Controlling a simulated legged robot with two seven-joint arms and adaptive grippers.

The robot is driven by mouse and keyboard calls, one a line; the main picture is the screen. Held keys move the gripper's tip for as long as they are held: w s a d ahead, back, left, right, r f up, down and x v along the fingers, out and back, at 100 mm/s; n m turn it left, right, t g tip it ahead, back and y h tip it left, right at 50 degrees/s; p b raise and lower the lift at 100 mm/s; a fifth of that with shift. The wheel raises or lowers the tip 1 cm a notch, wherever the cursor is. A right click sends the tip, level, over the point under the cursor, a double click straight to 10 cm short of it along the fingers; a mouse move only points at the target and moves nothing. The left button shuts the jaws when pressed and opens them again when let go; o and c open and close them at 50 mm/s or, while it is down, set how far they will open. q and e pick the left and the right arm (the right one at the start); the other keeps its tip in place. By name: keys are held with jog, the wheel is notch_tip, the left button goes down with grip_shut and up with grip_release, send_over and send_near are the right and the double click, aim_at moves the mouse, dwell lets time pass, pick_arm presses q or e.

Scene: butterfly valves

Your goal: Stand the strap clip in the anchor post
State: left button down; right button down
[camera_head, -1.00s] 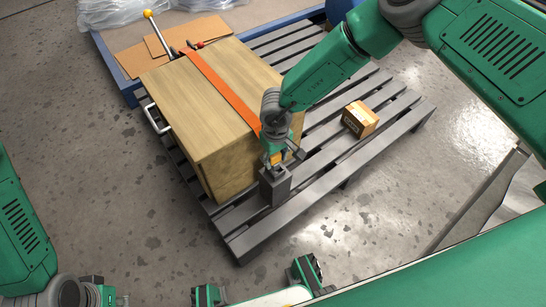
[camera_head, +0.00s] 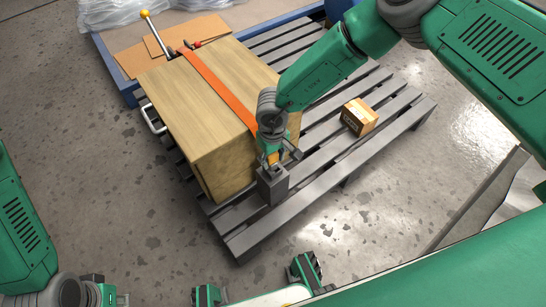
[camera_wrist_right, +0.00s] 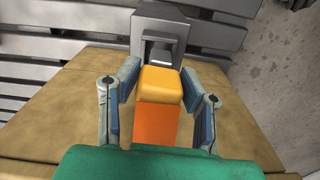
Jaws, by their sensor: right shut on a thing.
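The strap clip (camera_wrist_right: 160,86), a yellow-orange block on the orange strap (camera_wrist_right: 156,124), sits between the fingers of my right gripper (camera_wrist_right: 160,98), which is shut on it. In the head view my right gripper (camera_head: 271,157) is just above the grey anchor post (camera_head: 272,185), beside the crate's near corner. In the right wrist view the dark square opening of the post (camera_wrist_right: 158,30) lies just beyond the clip's end. I cannot tell whether the clip touches the post. My left arm shows at the left edge, but its gripper is not in view.
The wooden crate (camera_head: 200,140) stands on a grey slatted pallet (camera_head: 335,190), with the strap (camera_head: 222,85) across its top. A lever with a yellow knob (camera_head: 145,14) is at its far side. A small cardboard box (camera_head: 360,117) sits to the right. Concrete floor lies in front.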

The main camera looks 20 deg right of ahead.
aim_at(273, 182)
jog(key=shift+a+r, duration=0.1)
jog(key=shift+a, duration=0.35)
jog(key=shift+d+f, duration=0.25)
jog(key=shift+d, duration=0.4)
pick_arm(q)
jog(key=shift+a+f, duration=0.1)
jog(key=shift+a, duration=0.05)
jog(key=shift+a+f, duration=0.1)
jog(key=shift+a, duration=0.15)
pick_arm(e)
jog(key=shift+a, duration=0.15)
pick_arm(q)
jog(key=shift+d+f, duration=0.1)
jog(key=shift+d, duration=0.05)
pick_arm(e)
jog(key=shift+f, duration=0.2)
